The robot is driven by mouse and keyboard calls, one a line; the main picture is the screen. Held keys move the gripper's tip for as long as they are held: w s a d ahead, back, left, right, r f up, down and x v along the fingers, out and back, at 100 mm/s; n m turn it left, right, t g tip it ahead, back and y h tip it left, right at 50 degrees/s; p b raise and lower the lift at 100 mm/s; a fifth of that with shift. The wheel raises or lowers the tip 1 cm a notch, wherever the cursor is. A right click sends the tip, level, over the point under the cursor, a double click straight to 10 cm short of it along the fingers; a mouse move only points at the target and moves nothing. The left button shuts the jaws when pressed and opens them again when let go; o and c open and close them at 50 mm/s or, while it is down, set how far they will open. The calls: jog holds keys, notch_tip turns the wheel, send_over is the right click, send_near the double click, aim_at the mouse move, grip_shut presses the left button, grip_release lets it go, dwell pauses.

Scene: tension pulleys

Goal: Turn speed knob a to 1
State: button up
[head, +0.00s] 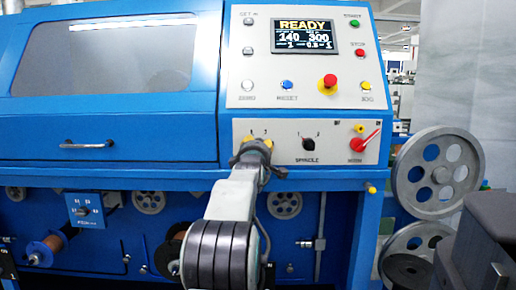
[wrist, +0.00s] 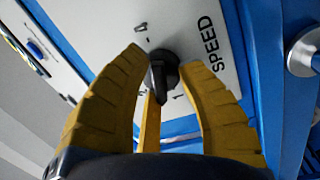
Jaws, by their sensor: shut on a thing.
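The speed knob (wrist: 166,72) is small and black, set on a pale panel with the word SPEED beside it in the wrist view. My gripper (wrist: 161,60) has its yellow fingers shut around the knob, with a third finger below it. The knob's narrow end points down in the wrist picture; small marks show above it and at its lower right, the lower one reading like a 1. In the head view my gripper (head: 256,144) is at the left of the lower control panel and hides the knob. Two marks show just above it.
The black spindle knob (head: 308,144) and red mode knob (head: 357,144) sit to the right on the same panel. Above is a screen (head: 306,33) reading READY, with a red emergency button (head: 327,84). Grey pulleys (head: 438,175) stand at the right.

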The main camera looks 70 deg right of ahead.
jog(key=shift+w+f, duration=0.1)
jog(key=shift+f, duration=0.15)
jog(key=o, duration=0.8)
jog(key=shift+d, duration=0.1)
jog(key=o, duration=0.4)
jog(key=shift+r, duration=0.1)
jog(key=shift+v, duration=6)
